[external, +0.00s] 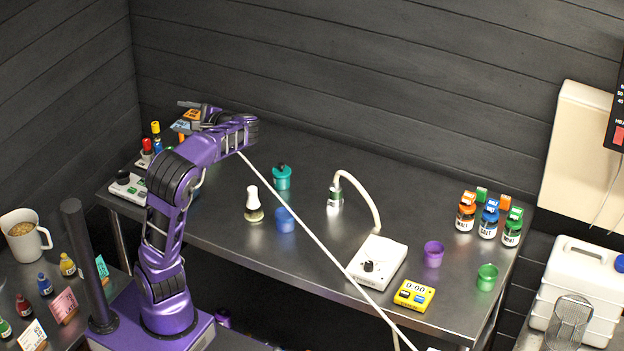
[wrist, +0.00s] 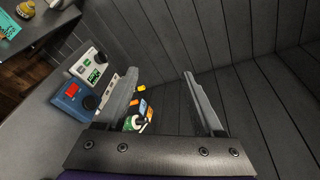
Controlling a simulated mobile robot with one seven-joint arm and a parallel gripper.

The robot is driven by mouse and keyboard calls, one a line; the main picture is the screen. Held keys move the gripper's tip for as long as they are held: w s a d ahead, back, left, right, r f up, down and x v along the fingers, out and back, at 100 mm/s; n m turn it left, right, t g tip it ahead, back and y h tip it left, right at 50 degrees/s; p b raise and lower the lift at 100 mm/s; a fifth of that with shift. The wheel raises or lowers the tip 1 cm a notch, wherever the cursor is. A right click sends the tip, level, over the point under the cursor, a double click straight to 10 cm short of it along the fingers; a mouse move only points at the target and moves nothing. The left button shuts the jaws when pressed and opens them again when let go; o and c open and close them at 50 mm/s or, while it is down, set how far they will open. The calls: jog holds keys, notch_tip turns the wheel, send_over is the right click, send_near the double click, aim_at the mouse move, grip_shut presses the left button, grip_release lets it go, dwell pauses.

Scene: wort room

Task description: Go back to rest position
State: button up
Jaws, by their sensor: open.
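My purple arm reaches up and over the back left of the steel table (external: 320,235). My gripper (external: 186,104) is above the table's back left corner, pointing left toward the dark plank wall. In the wrist view my gripper (wrist: 160,82) has its two fingers wide apart with nothing held between them. Beyond and below the fingers are a small bottle with a green and white top (wrist: 135,122) and devices with knobs and displays (wrist: 88,72).
A white stirrer box (external: 377,262), yellow timer (external: 414,295), teal jar (external: 281,177), blue cup (external: 285,219), purple cup (external: 433,253) and green cup (external: 487,277) stand on the table. Labelled bottles (external: 488,220) are at right. A thin white bar (external: 325,250) crosses the view.

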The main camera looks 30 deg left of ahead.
jog(key=s+d+f+n+t+h+p, duration=0.1)
jog(key=s+d+f+n+h, duration=0.3)
jog(key=s+d+f+h, duration=0.1)
jog(key=s+d+f+n+t+h+p, duration=0.1)
jog(key=s+d+f+n+t+h, duration=0.1)
jog(key=s+d+f+n+h, duration=0.2)
jog(key=s+d+f+h, duration=0.1)
jog(key=s+d+h, duration=0.2)
jog(key=d+h, duration=0.3)
jog(key=shift+d+f+p, duration=0.15)
jog(key=shift+d+p, duration=0.05)
jog(key=shift+p, duration=0.1)
